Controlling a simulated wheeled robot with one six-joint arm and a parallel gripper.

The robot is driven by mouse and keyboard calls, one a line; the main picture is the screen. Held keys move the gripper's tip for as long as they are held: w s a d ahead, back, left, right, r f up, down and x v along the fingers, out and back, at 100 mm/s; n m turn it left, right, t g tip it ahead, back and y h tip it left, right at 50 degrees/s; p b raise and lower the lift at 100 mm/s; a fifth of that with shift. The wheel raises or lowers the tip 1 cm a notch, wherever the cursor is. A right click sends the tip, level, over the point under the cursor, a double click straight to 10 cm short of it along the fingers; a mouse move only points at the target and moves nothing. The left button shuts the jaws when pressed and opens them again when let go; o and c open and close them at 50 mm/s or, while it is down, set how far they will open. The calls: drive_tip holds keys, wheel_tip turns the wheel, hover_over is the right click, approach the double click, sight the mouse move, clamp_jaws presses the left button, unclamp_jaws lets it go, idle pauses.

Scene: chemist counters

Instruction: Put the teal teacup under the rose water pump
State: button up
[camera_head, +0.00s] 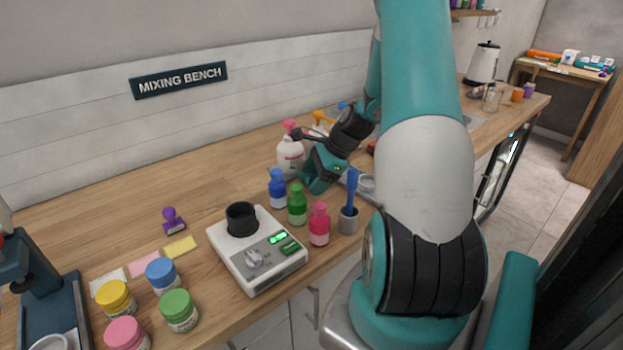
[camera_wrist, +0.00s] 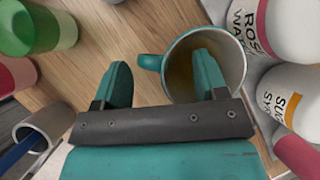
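The teal teacup (camera_wrist: 238,85) stands upright in the wrist view, its handle (camera_wrist: 150,62) pointing left; its inside looks brownish. My gripper (camera_wrist: 162,66) is open over it. One finger overlaps the cup's mouth and the other is left of the handle, so the handle and near wall lie between them. I cannot tell whether they touch. The rose water bottle (camera_wrist: 285,28) is just right of the cup. In the head view it is white with a pink pump (camera_head: 289,126), beside my gripper (camera_head: 318,172). The cup is hidden there.
A sugar syrup bottle (camera_wrist: 292,98) stands beside the rose water. Blue (camera_head: 278,190), green (camera_head: 297,205) and pink (camera_head: 319,225) bottles and a grey pot with a blue tool (camera_head: 348,220) stand close to my gripper.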

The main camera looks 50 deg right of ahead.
drive_tip(key=v, duration=1.2)
drive_tip(key=w+a+r+n+g+y, duration=0.1)
drive_tip(key=w+a+r+n+g, duration=0.15)
drive_tip(key=a+n, duration=0.75)
drive_tip(key=w+a+r+n+g, duration=0.1)
drive_tip(key=w+a+r+n, duration=0.3)
drive_tip(key=a, duration=1)
drive_tip(key=s+a+r+n+g, duration=0.1)
drive_tip(key=s+a+n, duration=1.5)
drive_tip(key=a+n, duration=0.2)
drive_tip(key=shift+s+a+r+n+g+h, duration=0.2)
drive_tip(key=shift+a+n+g+h, duration=0.15)
drive_tip(key=shift+a, duration=0.2)
